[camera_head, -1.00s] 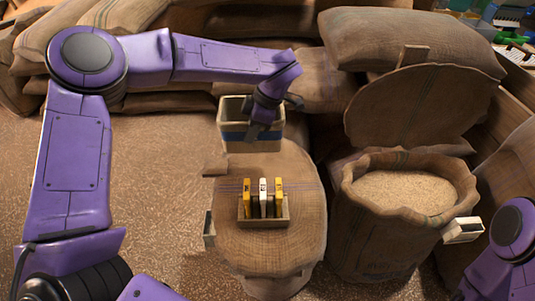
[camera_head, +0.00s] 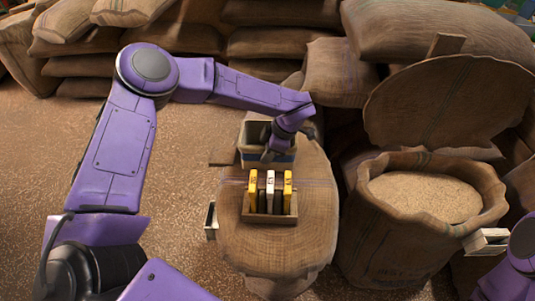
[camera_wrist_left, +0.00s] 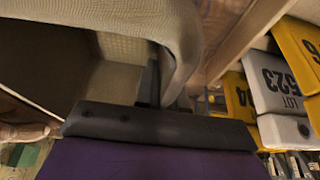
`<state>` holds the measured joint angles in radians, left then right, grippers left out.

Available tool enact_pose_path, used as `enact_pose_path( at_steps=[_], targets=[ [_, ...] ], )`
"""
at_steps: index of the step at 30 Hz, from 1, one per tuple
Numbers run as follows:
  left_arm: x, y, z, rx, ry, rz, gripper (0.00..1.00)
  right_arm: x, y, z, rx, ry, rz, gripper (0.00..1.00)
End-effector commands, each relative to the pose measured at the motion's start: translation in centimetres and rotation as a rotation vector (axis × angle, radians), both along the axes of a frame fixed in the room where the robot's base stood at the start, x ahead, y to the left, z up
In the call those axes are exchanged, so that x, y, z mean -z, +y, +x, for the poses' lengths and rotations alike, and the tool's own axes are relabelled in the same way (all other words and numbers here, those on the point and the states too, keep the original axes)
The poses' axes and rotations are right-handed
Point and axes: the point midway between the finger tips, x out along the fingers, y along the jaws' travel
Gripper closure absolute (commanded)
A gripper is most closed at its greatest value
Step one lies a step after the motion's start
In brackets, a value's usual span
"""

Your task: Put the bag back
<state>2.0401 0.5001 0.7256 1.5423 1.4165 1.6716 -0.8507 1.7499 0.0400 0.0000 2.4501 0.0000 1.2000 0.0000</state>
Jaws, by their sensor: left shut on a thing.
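A cream, box-shaped bag (camera_head: 250,131) with a dark blue band is at the far end of a burlap-topped stand (camera_head: 310,215). My left gripper (camera_head: 270,155) is shut on its near wall. In the left wrist view, the bag's thick pale rim (camera_wrist_left: 180,45) passes between the dark fingers, and its hollow inside shows at the left. I cannot tell whether the bag's bottom touches the stand. My right gripper is out of view; only a purple part of my right arm shows at the right edge.
A small wooden rack (camera_head: 270,218) holds yellow and white numbered tags just in front of the bag; they are close in the left wrist view (camera_wrist_left: 280,85). An open grain sack (camera_head: 425,195) stands at the right. Stacked sacks (camera_head: 285,42) line the back. Floor at left is clear.

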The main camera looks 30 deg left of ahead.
Motion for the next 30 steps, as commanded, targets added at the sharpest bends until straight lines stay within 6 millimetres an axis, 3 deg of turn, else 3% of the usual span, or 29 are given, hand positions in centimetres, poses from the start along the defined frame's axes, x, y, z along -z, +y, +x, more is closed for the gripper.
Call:
enact_pose_path(
  at_steps=[8,11,20,25,30],
  targets=[
    [0.2,0.0,0.0,-0.001,-0.002,0.000,1.00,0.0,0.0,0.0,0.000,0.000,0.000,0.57],
    [0.2,0.0,0.0,-0.001,-0.002,0.000,0.68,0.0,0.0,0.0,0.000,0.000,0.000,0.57],
    [0.1,0.0,0.1,-0.001,-0.002,0.000,0.65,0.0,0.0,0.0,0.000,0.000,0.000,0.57],
    [-2.0,-0.8,0.5,0.000,-0.005,0.000,0.65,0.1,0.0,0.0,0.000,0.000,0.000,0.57],
    [-6.3,-2.3,1.3,-0.001,-0.007,0.001,0.65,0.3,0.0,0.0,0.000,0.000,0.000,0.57]
  ],
)
